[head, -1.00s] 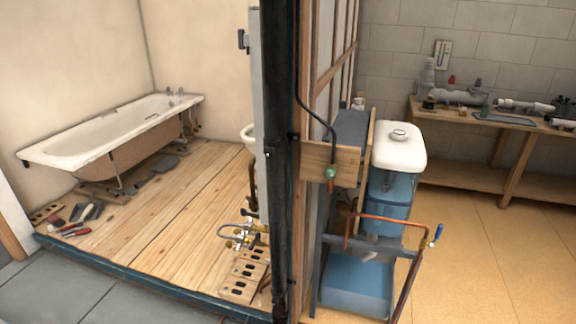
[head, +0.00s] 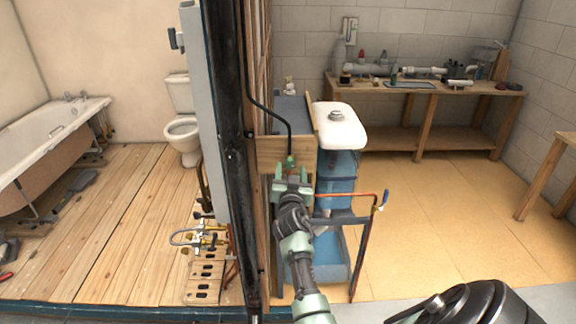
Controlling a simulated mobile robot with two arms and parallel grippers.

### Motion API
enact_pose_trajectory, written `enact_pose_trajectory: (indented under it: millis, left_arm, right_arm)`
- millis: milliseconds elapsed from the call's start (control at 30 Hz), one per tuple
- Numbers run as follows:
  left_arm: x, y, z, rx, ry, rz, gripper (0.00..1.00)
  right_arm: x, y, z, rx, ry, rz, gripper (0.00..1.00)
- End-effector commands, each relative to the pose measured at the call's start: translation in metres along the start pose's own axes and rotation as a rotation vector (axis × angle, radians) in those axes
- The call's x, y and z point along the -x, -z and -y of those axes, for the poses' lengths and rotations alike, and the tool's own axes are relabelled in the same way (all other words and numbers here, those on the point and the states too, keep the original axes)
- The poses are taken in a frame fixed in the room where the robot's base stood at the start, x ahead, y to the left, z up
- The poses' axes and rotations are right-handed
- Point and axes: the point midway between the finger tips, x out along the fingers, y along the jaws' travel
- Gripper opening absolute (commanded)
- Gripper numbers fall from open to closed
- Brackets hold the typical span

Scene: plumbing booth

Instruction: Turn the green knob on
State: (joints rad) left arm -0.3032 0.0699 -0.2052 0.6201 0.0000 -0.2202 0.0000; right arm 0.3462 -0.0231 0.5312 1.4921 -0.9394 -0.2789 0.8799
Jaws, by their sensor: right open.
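The green knob (head: 290,160) sits at the end of a dark bent pipe, in front of the wooden box side (head: 268,150) beside the cistern. My right gripper (head: 291,176) is just below the knob in the head view, pointing at it from the front. Its jaws are open, one to each side below the knob. I cannot tell whether they touch it. My gripper and forearm hide the area under the knob. My left gripper is not in view.
A white-topped blue tank (head: 338,128) stands right of the knob. A copper pipe with a blue-handled valve (head: 384,197) is in front of it. A dark upright post (head: 236,160) stands close on the left. The floor (head: 430,220) to the right is clear.

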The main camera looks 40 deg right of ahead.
Motion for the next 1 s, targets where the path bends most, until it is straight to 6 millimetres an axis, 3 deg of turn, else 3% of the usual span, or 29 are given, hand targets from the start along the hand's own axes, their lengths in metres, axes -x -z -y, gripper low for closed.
enact_pose_trajectory:
  millis: [200,533,567,733,1000]
  left_arm:
    - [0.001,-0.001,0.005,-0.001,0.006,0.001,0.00]
    - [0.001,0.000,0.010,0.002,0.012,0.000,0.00]
    - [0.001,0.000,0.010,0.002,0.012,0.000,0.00]
    - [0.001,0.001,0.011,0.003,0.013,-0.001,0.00]
    - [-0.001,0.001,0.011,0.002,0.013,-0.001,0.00]
  right_arm:
    - [-0.025,0.000,0.001,0.000,0.001,0.000,0.54]
    - [-0.029,0.000,0.001,0.000,0.002,0.000,0.54]
    - [-0.028,0.000,0.001,0.000,0.002,0.000,0.48]
    - [-0.028,-0.001,0.001,0.000,0.002,0.001,0.01]
    - [-0.028,-0.001,0.001,0.017,0.002,0.001,0.00]
